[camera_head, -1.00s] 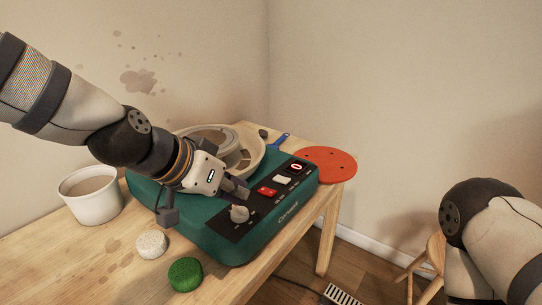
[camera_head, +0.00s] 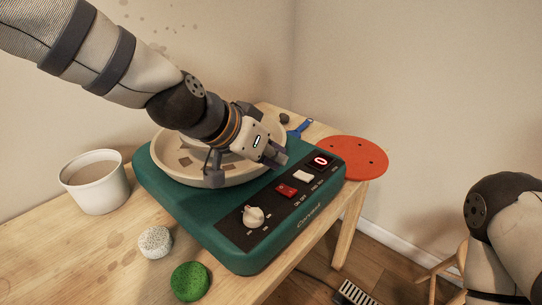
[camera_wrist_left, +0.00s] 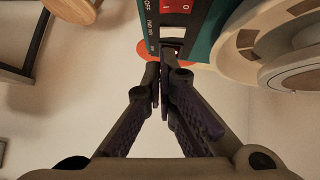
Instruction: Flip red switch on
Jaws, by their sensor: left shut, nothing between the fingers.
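The red switch (camera_head: 287,190) is on the black control strip of the green pottery wheel (camera_head: 225,225), between the white knob and a white switch. In the left wrist view the red switch (camera_wrist_left: 177,5) shows at the top edge, marked with a 1. My left gripper (camera_head: 276,158) is shut and empty. It is above the machine, behind the red switch and close to the white switch (camera_head: 303,176), apart from the red one as far as I can see. In the left wrist view its closed fingertips (camera_wrist_left: 159,66) are below the white switch. My right gripper is not in view; only its arm shows.
A white bucket (camera_head: 96,184), white sponge (camera_head: 155,242), green sponge (camera_head: 190,282), blue-handled tool (camera_head: 300,128) and orange disc (camera_head: 352,158) lie around the machine.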

